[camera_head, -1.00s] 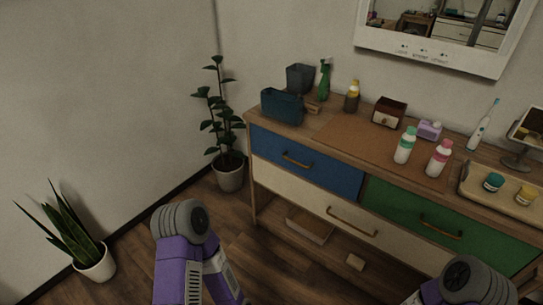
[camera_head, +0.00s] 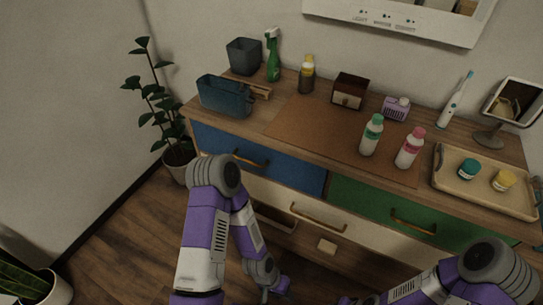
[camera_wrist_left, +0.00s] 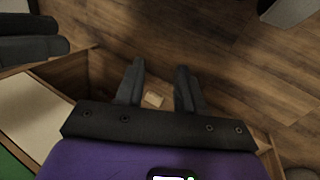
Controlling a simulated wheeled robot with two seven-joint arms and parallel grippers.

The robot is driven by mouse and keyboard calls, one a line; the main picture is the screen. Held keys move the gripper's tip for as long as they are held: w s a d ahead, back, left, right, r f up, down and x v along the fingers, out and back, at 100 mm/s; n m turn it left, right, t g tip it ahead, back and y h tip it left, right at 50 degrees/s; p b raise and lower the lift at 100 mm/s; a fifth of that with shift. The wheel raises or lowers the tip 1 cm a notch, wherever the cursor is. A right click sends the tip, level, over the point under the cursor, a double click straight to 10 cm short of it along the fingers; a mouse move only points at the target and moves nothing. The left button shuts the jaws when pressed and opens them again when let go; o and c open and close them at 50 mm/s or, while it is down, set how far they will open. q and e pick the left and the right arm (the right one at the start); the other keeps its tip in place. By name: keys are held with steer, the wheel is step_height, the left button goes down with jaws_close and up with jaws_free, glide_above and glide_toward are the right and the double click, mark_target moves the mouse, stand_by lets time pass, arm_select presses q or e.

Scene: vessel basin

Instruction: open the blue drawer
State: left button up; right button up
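The blue drawer (camera_head: 290,171) is at the upper left of the dresser front and looks shut. Its brass bar handle (camera_head: 252,162) is partly hidden behind my left arm's joint. My left gripper (camera_wrist_left: 158,78) is open and empty in the left wrist view, above the floor and low part of the dresser. In the head view it is low, below the drawer and apart from its handle. Two dark finger-like shapes at the wrist view's left edge may be my right gripper; its opening is unclear.
A cream drawer (camera_head: 285,203) lies below, and a green drawer (camera_head: 385,212) is to the right. A small pale block (camera_head: 327,246) is underneath. Bottles, bins and a tray (camera_head: 455,188) stand on top. A potted plant (camera_head: 180,155) stands left of the dresser.

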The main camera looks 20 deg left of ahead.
arm_select(q)
steer(key=s+a+m+g+y+p, duration=0.2)
steer(key=s+a+m+g+y, duration=0.25)
steer(key=m, duration=0.75)
steer(key=s+a+m+g+y+p, duration=0.15)
steer(key=a+m+y, duration=0.25)
steer(key=a+m, duration=0.45)
steer(key=w+a+r+m+t+y+p, duration=0.1)
steer(key=w+a+r+m+t+y, duration=0.25)
steer(key=w+a+m+y, duration=0.55)
steer(key=w+d+r+m+t+p, duration=0.1)
steer(key=w+r+m+t, duration=0.75)
steer(key=w, duration=0.25)
steer(key=w+r+m+t+p, duration=0.2)
steer(key=w+r+m+t, duration=0.6)
steer(key=w, duration=0.4)
steer(key=w+a+n+t+b, duration=0.1)
steer(key=w+a+b, duration=0.1)
steer(key=w+a, duration=0.2)
steer(key=shift+w+a+r, duration=0.15)
steer(key=shift+w+a, duration=0.15)
steer(key=shift+w, duration=0.1)
